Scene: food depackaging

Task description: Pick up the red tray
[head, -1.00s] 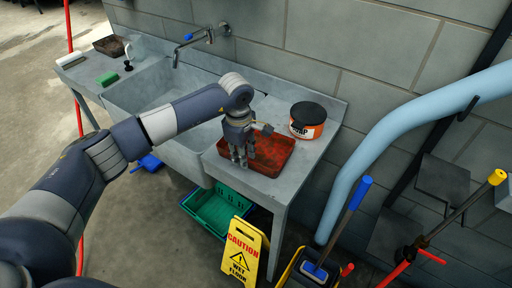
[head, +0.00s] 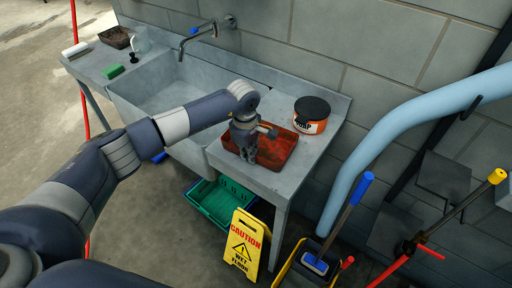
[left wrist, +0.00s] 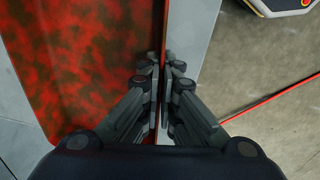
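The red tray (head: 279,151), mottled with dark stains, lies on the grey counter at the right of the sink. My left gripper (head: 248,157) is at its near left edge, pointing down. In the left wrist view, the tray (left wrist: 85,60) fills the left side. The left gripper's fingers (left wrist: 161,85) are close together with the thin red rim between them, one finger on each side. The tray still appears to rest on the counter. My right gripper is not in view.
An orange soap tub with a black lid (head: 311,114) stands just behind the tray. The sink basin (head: 170,95) is at the left. Below are a green crate (head: 222,203) and a yellow caution sign (head: 245,243). A light blue pipe (head: 372,150) runs at the right.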

